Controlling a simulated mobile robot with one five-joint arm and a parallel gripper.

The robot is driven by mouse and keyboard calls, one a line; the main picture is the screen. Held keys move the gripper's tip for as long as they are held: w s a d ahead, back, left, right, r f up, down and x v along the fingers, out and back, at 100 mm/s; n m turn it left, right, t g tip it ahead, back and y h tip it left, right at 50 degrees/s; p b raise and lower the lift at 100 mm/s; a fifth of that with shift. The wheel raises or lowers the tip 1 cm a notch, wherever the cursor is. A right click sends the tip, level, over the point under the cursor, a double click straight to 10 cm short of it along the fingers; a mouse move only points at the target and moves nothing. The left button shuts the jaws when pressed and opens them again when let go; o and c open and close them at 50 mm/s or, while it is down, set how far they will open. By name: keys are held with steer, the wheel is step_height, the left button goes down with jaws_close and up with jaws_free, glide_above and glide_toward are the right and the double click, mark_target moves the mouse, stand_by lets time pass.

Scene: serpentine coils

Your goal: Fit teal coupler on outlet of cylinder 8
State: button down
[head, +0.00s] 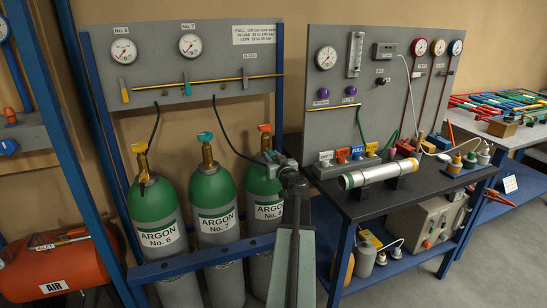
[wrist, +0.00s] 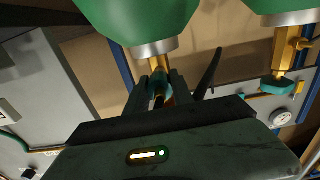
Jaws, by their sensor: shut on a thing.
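My gripper (head: 283,166) is beside this valve. In the wrist view, which looks upside down, my gripper (wrist: 160,88) is shut on a small teal piece, apparently the teal coupler (wrist: 152,84), right by the brass valve (wrist: 157,62). The fingers hide most of it. I cannot tell whether it touches or sits on the outlet.
Argon No. 7 (head: 215,235) with a teal handle (head: 205,137) and No. 6 (head: 157,230) stand to the left. A dark hose (head: 232,146) runs down from the gauge panel (head: 220,50). A black bench (head: 400,190) with a metal tube (head: 377,175) is close on the right.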

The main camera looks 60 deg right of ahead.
steer(key=shift+w+d, duration=0.2)
steer(key=shift+w, duration=0.05)
steer(key=c, duration=1)
jaws_free()
steer(key=v, duration=0.7)
steer(key=shift+s+a, duration=0.25)
steer(key=shift+s, duration=0.1)
